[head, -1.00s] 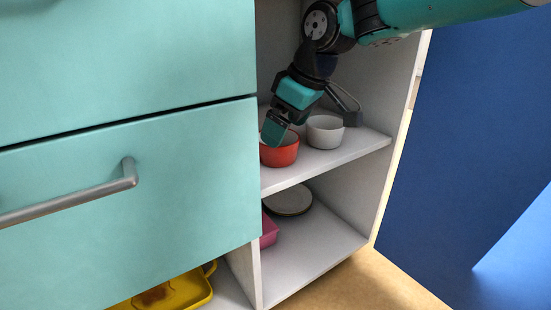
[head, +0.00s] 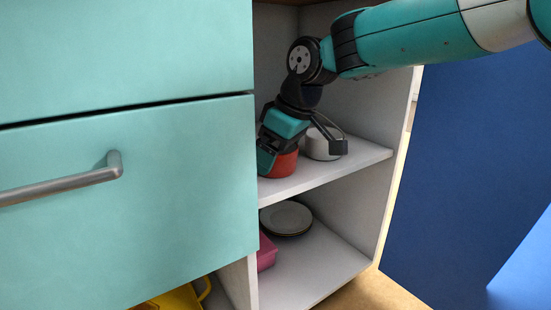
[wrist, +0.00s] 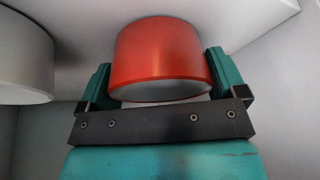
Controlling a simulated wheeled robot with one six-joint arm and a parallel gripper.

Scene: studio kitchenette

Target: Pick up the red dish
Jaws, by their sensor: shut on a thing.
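The red dish (head: 286,164) is a small round bowl on the upper shelf level of the open cabinet, beside a white bowl (head: 318,146). My gripper (head: 270,160) reaches down over it and hides much of its left side. In the wrist view, the red dish (wrist: 160,50) sits between the two teal fingers of my gripper (wrist: 158,75), one on each side. The gripper is shut on it. I cannot tell whether the dish touches the shelf.
The white bowl is close to the dish; it also shows in the wrist view (wrist: 25,60). Stacked plates (head: 287,219) and a pink container (head: 266,253) are on the shelf below. A teal drawer front (head: 130,220) stands left, with a yellow tray (head: 180,299) underneath.

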